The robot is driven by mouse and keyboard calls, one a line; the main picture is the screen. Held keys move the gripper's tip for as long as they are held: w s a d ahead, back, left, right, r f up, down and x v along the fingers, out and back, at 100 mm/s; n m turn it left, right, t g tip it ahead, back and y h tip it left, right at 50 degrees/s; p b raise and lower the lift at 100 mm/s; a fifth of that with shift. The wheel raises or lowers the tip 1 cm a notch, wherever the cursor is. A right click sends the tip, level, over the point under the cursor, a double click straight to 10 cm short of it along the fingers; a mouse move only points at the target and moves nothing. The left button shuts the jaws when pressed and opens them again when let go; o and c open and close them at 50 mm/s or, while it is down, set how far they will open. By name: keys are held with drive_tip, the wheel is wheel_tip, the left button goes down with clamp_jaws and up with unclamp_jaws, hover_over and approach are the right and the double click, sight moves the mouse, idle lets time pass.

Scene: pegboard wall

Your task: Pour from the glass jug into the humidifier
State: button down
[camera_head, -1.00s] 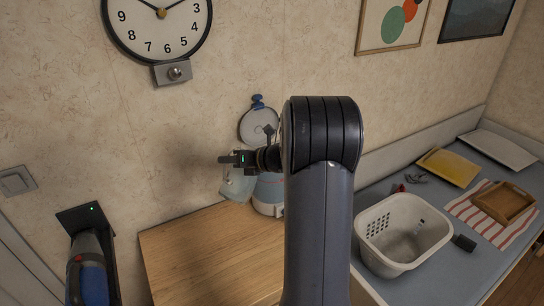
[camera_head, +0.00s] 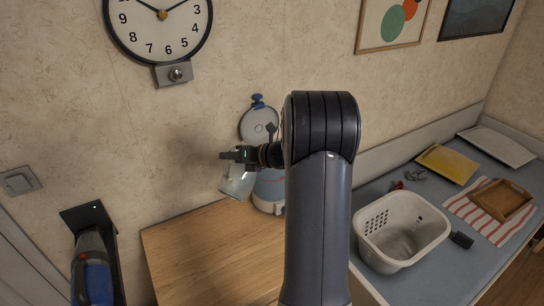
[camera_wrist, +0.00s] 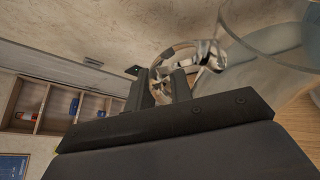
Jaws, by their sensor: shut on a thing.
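In the wrist view, my gripper's fingers (camera_wrist: 161,86) close on the clear looped handle, and the jug's glass wall (camera_wrist: 262,42) fills the upper right with water inside. The humidifier (camera_head: 268,191), white and blue, stands just right of the jug, partly hidden by my arm. Its round lid (camera_head: 257,126) with a blue knob stands up behind it. I cannot tell whether the jug touches the humidifier.
The wooden surface (camera_head: 205,262) is clear in front. A wall clock (camera_head: 158,22) hangs above left, and a handheld vacuum (camera_head: 92,272) hangs at lower left. To the right, a white basket (camera_head: 384,250), yellow tray (camera_head: 446,165) and wooden tray (camera_head: 502,202) lie on a blue-grey surface.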

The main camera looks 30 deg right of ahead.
drive_tip(key=shift+w+d+r+p, duration=0.1)
drive_tip(key=shift+d+r+p, duration=0.1)
drive_tip(key=shift+r+p, duration=0.5)
drive_tip(key=shift+w+d+r+m+y, duration=0.2)
drive_tip(key=shift+d+r+m+y, duration=0.3)
drive_tip(key=shift+r+m, duration=0.2)
drive_tip(key=shift+w+d+r+m+y, duration=0.15)
drive_tip(key=shift+d+r+m+y, duration=0.25)
drive_tip(key=shift+d+r+m, duration=0.25)
idle(6.0)
